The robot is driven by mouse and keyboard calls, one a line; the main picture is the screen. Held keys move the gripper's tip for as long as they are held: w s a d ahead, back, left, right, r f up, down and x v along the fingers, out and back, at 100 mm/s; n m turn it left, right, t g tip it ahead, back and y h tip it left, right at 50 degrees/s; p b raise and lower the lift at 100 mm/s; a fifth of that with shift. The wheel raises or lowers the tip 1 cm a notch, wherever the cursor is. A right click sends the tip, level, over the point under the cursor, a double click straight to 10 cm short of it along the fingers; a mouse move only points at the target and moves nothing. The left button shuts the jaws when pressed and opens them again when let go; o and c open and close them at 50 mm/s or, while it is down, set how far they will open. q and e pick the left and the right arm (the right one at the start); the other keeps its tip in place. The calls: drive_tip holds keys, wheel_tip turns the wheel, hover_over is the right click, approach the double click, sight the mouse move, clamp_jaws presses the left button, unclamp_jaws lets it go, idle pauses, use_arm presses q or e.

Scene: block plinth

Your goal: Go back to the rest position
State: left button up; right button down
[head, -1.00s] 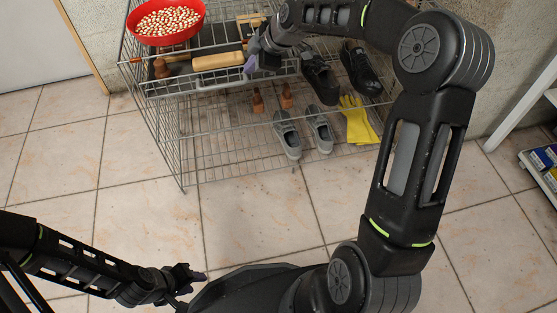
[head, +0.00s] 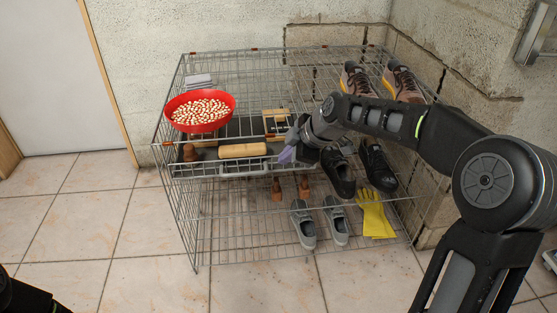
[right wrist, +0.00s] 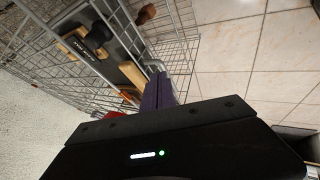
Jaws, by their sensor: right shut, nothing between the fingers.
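My right gripper (head: 287,155) is shut, with nothing between its purple fingers. It is at the front of a wire shelf rack (head: 235,262), close to the tray on the middle level; I cannot tell whether it touches. In the right wrist view the closed purple fingers (right wrist: 157,92) point toward the rack's wires. My right arm reaches in from the right. Only a dark piece of my left arm shows at the lower left corner, and its gripper is out of view.
A red bowl of beans (head: 200,110) sits on the rack. A wooden-handled roller (head: 242,150) lies beside the gripper. Black shoes (head: 376,165), grey shoes (head: 303,224) and a yellow glove (head: 374,215) are on the rack. Tiled floor (head: 120,225) is clear in front and left.

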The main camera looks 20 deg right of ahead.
drive_tip(key=shift+v, duration=1.1)
drive_tip(key=shift+m, duration=0.3)
